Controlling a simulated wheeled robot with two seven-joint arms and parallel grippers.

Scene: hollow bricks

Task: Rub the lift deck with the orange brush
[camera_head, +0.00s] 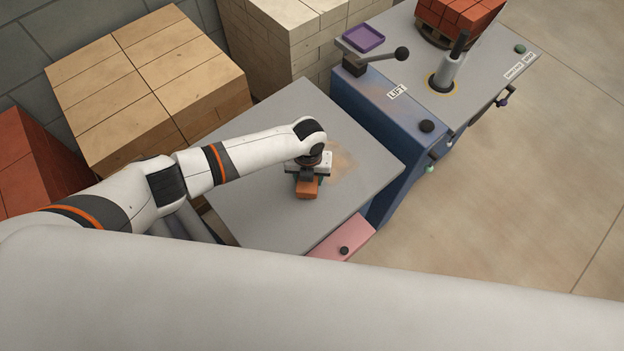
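The lift deck (275,115) is a flat grey plate in the middle of the view, beside the blue lift body marked LIFT. A tan dusty patch (343,160) lies on it right of my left gripper. My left gripper (308,178) points down over the deck and appears shut on the orange brush (307,190). The brush is low at the deck surface; its underside is hidden, so I cannot tell if it touches. My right gripper is not in view.
The blue lift body (375,120) carries a lever with a black knob (401,53) and a purple tray (363,38). A pink panel with a black knob (343,250) is at the deck's near edge. Brick stacks (150,80) stand behind and left. Open floor lies right.

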